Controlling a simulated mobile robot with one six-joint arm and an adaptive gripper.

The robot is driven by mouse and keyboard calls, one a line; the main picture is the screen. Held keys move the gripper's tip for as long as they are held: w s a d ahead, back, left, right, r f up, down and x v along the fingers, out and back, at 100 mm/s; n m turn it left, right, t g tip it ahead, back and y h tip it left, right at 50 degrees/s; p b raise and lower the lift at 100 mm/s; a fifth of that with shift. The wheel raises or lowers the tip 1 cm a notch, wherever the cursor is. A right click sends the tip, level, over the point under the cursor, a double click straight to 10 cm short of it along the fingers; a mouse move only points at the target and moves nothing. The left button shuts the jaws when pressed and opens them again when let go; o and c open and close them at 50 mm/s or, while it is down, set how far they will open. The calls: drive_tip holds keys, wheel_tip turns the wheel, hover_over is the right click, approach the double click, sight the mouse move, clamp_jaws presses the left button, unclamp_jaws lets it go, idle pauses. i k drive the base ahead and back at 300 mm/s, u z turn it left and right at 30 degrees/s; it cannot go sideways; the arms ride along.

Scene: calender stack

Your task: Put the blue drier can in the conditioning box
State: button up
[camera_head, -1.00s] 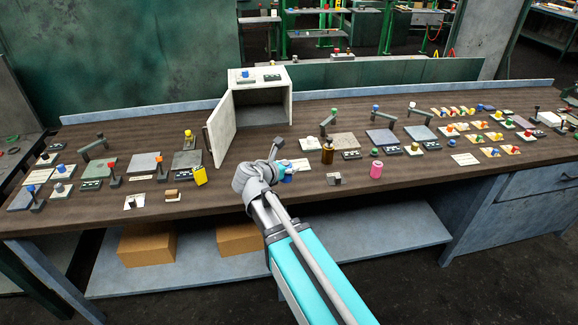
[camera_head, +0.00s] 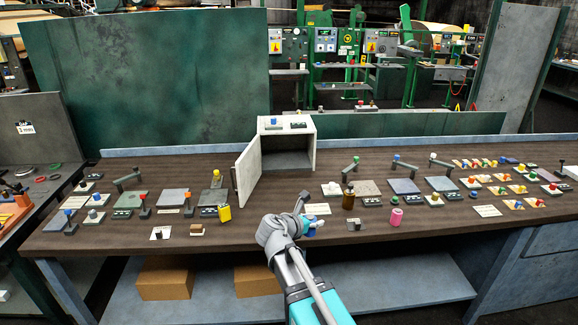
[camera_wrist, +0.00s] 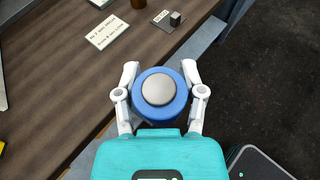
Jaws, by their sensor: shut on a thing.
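The blue drier can (camera_wrist: 176,110) is between the fingers of my gripper (camera_wrist: 159,82) in the wrist view, its round grey top facing the camera. My gripper is shut on it. In the head view my gripper (camera_head: 311,228) is over the front part of the bench, and a bit of the blue can (camera_head: 309,233) shows beside it. The conditioning box (camera_head: 316,150) is the white cabinet at the back middle of the bench. Its door (camera_head: 249,172) stands open to the left and its inside looks empty. It is beyond my gripper, apart from it.
A yellow can (camera_head: 224,212) is left of my gripper. A brown bottle (camera_head: 348,201) and a pink can (camera_head: 396,217) are to the right. A paper card (camera_head: 317,209) lies behind it. Control plates and levers crowd both sides of the wooden bench (camera_head: 270,213).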

sight(287, 160)
drive_tip(key=k, duration=1.1)
drive_tip(key=z, duration=0.3)
drive_tip(key=i, duration=0.6)
drive_tip(key=z, duration=0.6)
drive_tip(key=i, duration=1.45)
drive_tip(key=u, duration=0.6)
drive_tip(key=i, duration=0.6)
drive_tip(key=u, duration=0.4)
